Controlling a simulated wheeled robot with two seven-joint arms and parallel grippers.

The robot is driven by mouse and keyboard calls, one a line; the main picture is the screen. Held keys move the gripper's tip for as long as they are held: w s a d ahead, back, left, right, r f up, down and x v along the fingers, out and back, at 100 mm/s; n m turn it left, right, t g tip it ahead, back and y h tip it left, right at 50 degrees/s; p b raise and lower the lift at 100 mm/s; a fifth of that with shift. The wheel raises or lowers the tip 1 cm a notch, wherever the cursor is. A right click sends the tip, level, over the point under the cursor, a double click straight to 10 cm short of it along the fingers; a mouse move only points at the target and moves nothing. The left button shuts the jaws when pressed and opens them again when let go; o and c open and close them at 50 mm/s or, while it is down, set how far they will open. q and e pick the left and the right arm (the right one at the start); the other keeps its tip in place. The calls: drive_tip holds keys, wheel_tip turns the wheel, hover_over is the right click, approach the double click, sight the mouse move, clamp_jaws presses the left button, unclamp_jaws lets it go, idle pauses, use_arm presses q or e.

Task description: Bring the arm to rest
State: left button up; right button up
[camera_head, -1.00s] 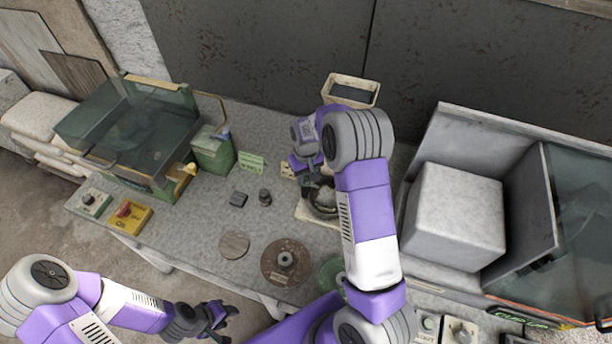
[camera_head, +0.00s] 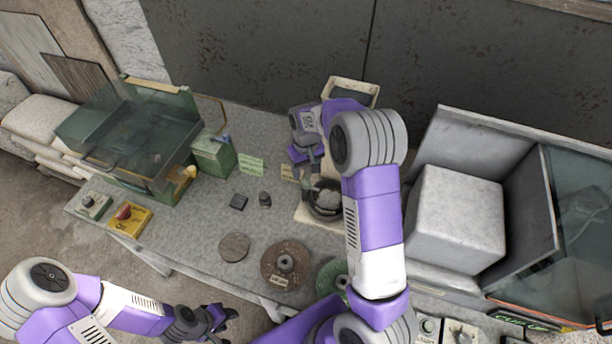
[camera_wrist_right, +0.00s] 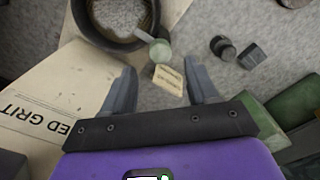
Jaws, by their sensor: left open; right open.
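My right gripper (camera_head: 308,172) is over the back middle of the bench, beside a black round dish (camera_head: 324,200). In the right wrist view its two fingers (camera_wrist_right: 160,88) are spread apart with nothing held between them. A small beige label (camera_wrist_right: 168,79) shows beyond the fingertips. The dish (camera_wrist_right: 78,22) holds grey grit, and a pale green rounded knob (camera_wrist_right: 160,51) shows at its rim. My left gripper (camera_head: 222,318) is open and empty in front of the bench, low in the head view.
A green glass-sided box (camera_head: 135,140) stands at the left. A pale cube (camera_head: 457,218) sits inside a grey open cabinet at the right. Brown (camera_head: 286,264) and green (camera_head: 333,277) discs lie near the front edge. A beige bin (camera_head: 352,86) stands behind my right arm.

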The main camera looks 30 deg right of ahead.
drive_tip(key=shift+r, duration=1.25)
